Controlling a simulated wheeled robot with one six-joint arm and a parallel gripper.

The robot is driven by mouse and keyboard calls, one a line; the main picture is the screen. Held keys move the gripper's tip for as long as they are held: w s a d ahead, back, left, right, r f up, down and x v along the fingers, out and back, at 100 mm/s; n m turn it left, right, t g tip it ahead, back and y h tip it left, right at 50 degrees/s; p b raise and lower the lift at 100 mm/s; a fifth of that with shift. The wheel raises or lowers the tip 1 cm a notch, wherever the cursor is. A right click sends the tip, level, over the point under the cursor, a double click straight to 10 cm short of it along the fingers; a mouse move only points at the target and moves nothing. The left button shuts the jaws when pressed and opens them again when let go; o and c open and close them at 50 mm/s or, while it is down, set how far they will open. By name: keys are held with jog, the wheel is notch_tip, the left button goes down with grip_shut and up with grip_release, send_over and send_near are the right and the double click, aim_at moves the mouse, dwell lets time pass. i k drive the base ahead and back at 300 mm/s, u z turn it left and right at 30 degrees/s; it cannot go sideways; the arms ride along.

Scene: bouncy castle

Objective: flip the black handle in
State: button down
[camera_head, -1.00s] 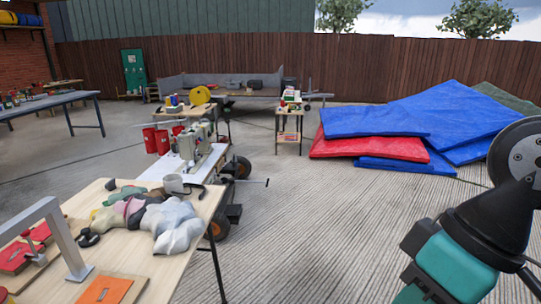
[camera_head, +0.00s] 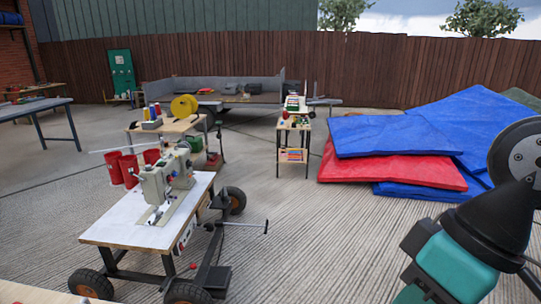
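The cart's white-topped table (camera_head: 120,229) carries a pale sewing machine (camera_head: 166,180) and stands on rubber wheels. Part of my own arm shows at the right edge, far to the right of the handle. My gripper is out of view.
A wooden table corner (camera_head: 38,293) is at the lower left. A small stand (camera_head: 293,125) and a grey trailer (camera_head: 245,98) are behind the cart. Blue mats (camera_head: 395,137) and a red mat (camera_head: 380,170) lie at the right. The ribbed ground between cart and mats is clear.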

aim_at(241, 225)
jog(key=i, duration=2.4)
jog(key=u, duration=0.4)
